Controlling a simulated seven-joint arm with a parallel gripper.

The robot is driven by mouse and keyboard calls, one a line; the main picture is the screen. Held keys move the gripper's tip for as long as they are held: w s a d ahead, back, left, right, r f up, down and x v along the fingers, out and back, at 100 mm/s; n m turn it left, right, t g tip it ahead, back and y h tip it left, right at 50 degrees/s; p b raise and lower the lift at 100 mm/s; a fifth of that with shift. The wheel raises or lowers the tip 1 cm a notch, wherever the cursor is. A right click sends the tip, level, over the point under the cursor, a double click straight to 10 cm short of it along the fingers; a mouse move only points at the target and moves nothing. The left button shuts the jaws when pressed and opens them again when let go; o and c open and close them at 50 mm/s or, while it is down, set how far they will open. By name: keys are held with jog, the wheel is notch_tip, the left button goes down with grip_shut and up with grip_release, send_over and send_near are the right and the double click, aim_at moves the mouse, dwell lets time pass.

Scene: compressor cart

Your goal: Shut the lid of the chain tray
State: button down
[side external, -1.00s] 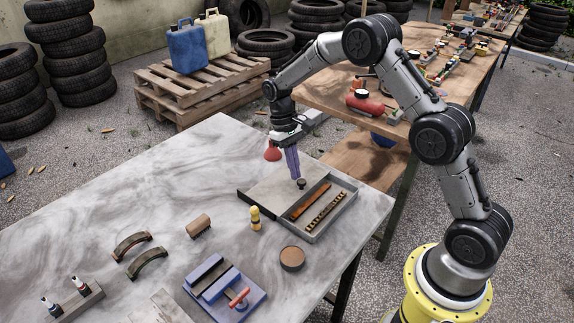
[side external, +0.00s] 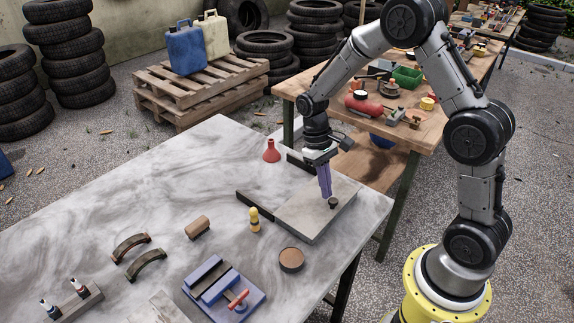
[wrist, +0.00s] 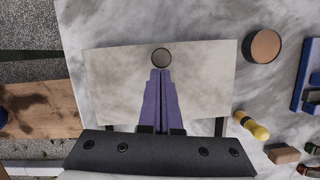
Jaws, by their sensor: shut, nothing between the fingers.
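The chain tray (side external: 331,229) sits near the right edge of the grey table. Its flat grey lid (side external: 305,208) lies over the tray, and the tray's contents are hidden. The lid also fills the middle of the wrist view (wrist: 112,85). A small dark round knob (side external: 333,204) stands on the lid near its right side; it shows in the wrist view (wrist: 161,58) just beyond my fingertips. My gripper (side external: 327,196) has purple fingers pressed together (wrist: 160,76), empty, beside the knob on its left. I cannot tell whether they touch it.
Dark rails (side external: 254,206) extend left from the lid. A wooden bench (side external: 365,158) is behind.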

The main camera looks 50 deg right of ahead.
jog(key=shift+w, duration=0.2)
jog(key=w, duration=0.1)
jog(key=w+r, duration=0.2)
jog(key=w, duration=0.1)
jog(key=shift+d, duration=0.4)
jog(key=v, duration=0.8)
notch_tip(320, 180, up, 9)
jog(key=t, duration=0.2)
send_over(312, 192)
jog(key=a, duration=0.2)
jog(key=s+a+r+n+t, duration=0.1)
jog(key=s+a+r+t, duration=0.1)
jog(key=s+r, duration=0.45)
jog(key=s+a+f+t, duration=0.1)
jog(key=s+f+t, duration=0.1)
jog(key=s, duration=0.5)
jog(key=s+a+f+t, duration=0.1)
jog(key=s+f+t, duration=0.2)
jog(key=s, duration=0.5)
jog(key=shift+s+n+h, duration=0.25)
jog(key=shift+n+h, duration=0.05)
jog(key=shift+n, duration=0.1)
jog(key=shift+a, duration=0.1)
